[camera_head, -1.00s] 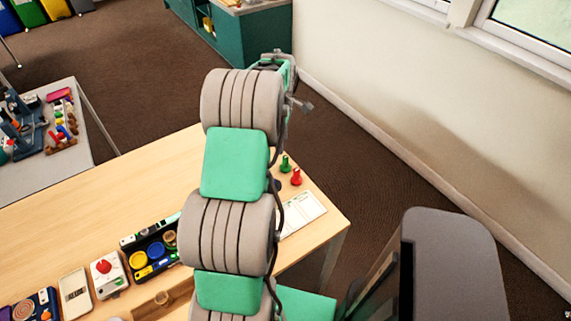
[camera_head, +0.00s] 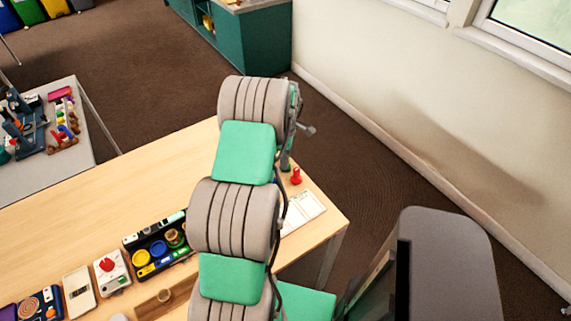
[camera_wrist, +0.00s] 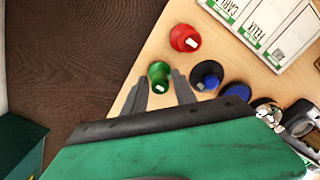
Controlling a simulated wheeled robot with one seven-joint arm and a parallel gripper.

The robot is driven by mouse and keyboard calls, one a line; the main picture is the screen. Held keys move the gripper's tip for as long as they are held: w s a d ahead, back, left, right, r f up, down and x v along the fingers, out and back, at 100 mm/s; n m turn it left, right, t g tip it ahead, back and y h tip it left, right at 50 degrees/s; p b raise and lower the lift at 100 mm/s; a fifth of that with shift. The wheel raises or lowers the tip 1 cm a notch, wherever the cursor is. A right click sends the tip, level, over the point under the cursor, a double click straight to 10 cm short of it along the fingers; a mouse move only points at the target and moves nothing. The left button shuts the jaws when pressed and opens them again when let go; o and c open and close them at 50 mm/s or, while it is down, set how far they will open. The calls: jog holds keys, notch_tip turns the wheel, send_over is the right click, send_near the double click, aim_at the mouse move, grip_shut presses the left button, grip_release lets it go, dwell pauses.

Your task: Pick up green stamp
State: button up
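The green stamp (camera_wrist: 159,76) stands on the wooden table, seen from above in the wrist view. My gripper (camera_wrist: 160,84) is open, with one finger on each side of the green stamp in that view. I cannot tell whether the fingers touch it or how far above the table they are. In the head view my arm covers most of the gripper, and the green stamp is mostly hidden behind it.
A red stamp (camera_wrist: 185,38) stands close by; it also shows in the head view (camera_head: 296,177). A blue stamp (camera_wrist: 207,76) is beside the right finger, with another blue item (camera_wrist: 238,91) beyond. Printed cards (camera_wrist: 265,25) lie near. The table edge is close on the left.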

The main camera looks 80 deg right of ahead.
grip_shut()
dwell(0.4)
jog(key=shift+r, duration=0.2)
notch_tip(320, 180, up, 2)
jog(key=shift+d+r+b, duration=0.1)
jog(key=shift+r+b, duration=0.1)
jog(key=shift+b, duration=0.4)
jog(key=s+a+r+b, duration=0.1)
jog(key=a+r+b, duration=0.1)
jog(key=a+r, duration=0.8)
jog(key=a, duration=0.4)
jog(key=shift+s, duration=0.15)
jog(key=shift+a+r, duration=0.1)
